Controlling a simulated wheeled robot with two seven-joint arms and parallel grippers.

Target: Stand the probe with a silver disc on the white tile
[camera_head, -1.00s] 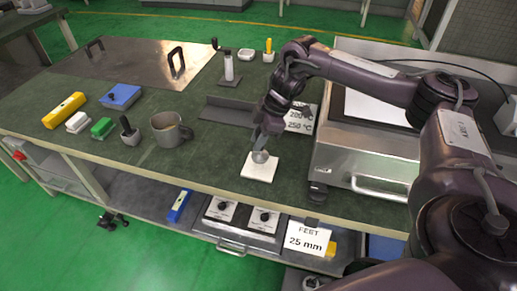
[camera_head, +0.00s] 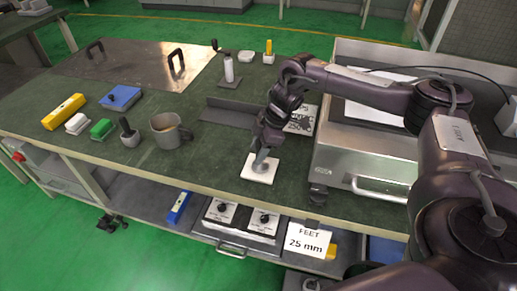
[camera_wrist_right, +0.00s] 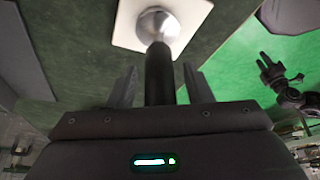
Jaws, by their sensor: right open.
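The probe with a silver disc (camera_wrist_right: 157,24) stands on the white tile (camera_head: 257,177), its disc down on the tile's upper face. In the right wrist view its black handle (camera_wrist_right: 160,75) runs back between my fingers. My right gripper (camera_head: 264,152) is open around the handle, with a gap on each side; the gripper also shows in the right wrist view (camera_wrist_right: 160,88). In the head view the gripper hides most of the handle. The tile (camera_wrist_right: 190,12) is partly cut off at the top of the right wrist view. My left gripper does not show.
A metal mug (camera_head: 168,131) and a small pot with a dark handle (camera_head: 129,133) stand left of the tile. A steel hot plate unit (camera_head: 365,155) stands close on the right. A dark angled plate (camera_head: 228,112) lies behind. The bench's front edge is near the tile.

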